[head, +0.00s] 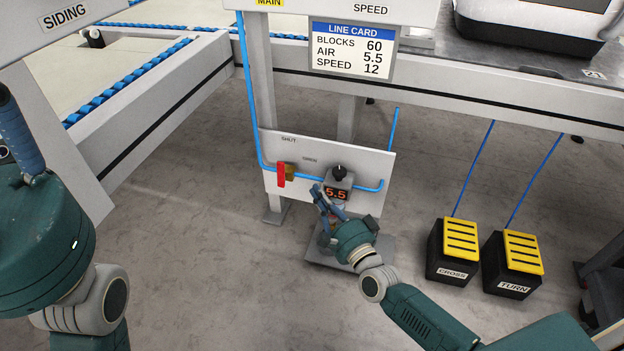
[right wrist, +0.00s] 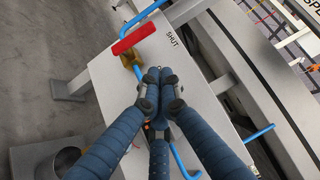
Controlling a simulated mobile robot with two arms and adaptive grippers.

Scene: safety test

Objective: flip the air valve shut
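The air valve has a red handle (head: 281,175) and a brass body (head: 291,172) on a white panel (head: 367,162) low on the post. In the head view the handle stands roughly upright, across the blue pipe. My left gripper (head: 10,118) is partly cut off at the left edge.
A black knob (head: 339,172) and a 5.5 display (head: 336,194) sit right of the valve, close to my right gripper. Two black boxes with yellow tops, CROSS (head: 453,252) and TURN (head: 513,265), stand on the floor at right. A line card (head: 352,50) hangs above.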

